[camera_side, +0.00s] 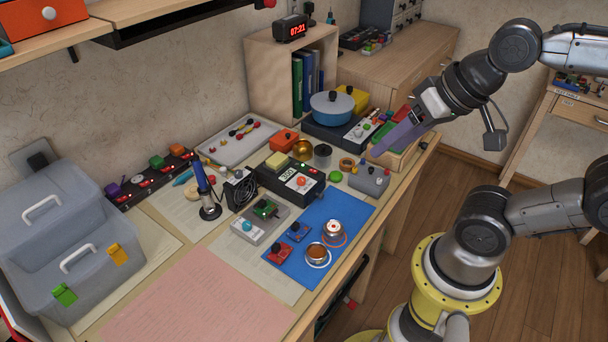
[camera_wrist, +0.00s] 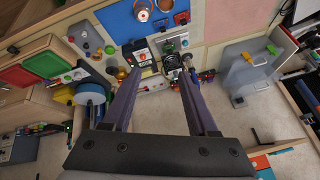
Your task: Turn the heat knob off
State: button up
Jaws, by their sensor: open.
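A dark control box (camera_side: 277,186) with a lit display and a red knob (camera_side: 301,181) sits mid-bench; it also shows in the wrist view (camera_wrist: 138,55). A black hot plate (camera_side: 318,130) with small knobs on its front carries a blue lidded pot (camera_side: 332,108) at the back. I cannot tell which knob is the heat knob. My gripper (camera_side: 376,152) is in the air at the bench's right side, with purple fingers. In the wrist view my gripper (camera_wrist: 160,72) is open and empty, its fingers wide apart. The knobs' settings are too small to read.
A soldering iron (camera_side: 204,187) stands upright in its holder left of the control box. A blue mat (camera_side: 333,209) with small parts lies in front. A grey box (camera_side: 374,182) with knobs is at the right edge. A large grey case (camera_side: 50,240) fills the left.

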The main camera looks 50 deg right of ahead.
jog(key=w+r+m+y, duration=0.1)
jog(key=w+m, duration=0.6)
jog(key=m, duration=0.3)
jog(key=m+g+y, duration=0.1)
jog(key=m+g, duration=0.2)
jog(key=m, duration=1.2)
send_over(302, 179)
jog(key=s+d, duration=0.4)
jog(key=s, duration=0.1)
notch_tip(302, 179, down, 14)
jog(key=x, duration=1.3)
jog(key=shift+w+a+f, duration=0.15)
jog(key=shift+w+a, duration=0.1)
jog(key=shift+w, duration=0.05)
grip_shut()
